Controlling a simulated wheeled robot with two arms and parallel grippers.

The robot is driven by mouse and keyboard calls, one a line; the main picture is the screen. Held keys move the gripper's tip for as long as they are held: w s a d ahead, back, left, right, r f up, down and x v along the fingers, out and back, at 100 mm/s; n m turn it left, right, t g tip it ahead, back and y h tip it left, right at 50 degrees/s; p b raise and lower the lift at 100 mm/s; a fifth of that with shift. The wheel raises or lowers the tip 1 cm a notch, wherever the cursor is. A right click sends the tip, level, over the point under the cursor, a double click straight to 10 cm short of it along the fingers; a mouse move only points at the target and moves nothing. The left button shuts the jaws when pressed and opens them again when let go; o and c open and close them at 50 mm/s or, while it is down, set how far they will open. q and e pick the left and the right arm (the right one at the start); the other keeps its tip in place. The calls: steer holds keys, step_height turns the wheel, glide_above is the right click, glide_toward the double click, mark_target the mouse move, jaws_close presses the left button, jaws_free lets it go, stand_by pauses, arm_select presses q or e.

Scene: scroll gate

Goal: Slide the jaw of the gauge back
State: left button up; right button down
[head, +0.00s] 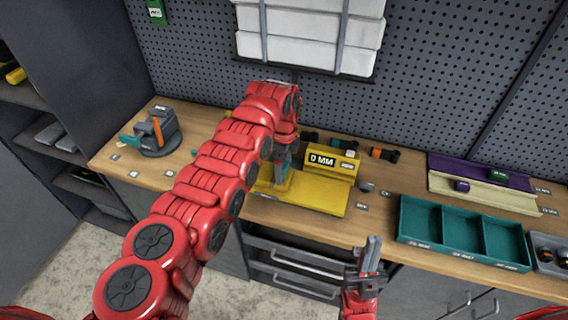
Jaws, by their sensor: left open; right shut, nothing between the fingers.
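The yellow gauge (318,194) stands on the wooden bench in the middle of the head view. Its display block (331,160) reads "0 MM". My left arm reaches across from the lower left, and my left gripper (284,170) points down at the gauge's left part, with its fingers partly hidden by the arm. I cannot tell whether it touches the jaw, which is largely hidden there. My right gripper (371,250) is shut and empty, pointing up in front of the bench's front edge, apart from the gauge.
A teal tray with compartments (398,236) stands on the right of the bench. Purple and cream channels (476,192) lie behind it. A grey vise (160,138) stands at the left. Dark-handled tools (384,154) lie behind the gauge, near the pegboard.

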arm_select(q)
steer(key=shift+f, duration=0.35)
jaws_close()
stand_by(0.3)
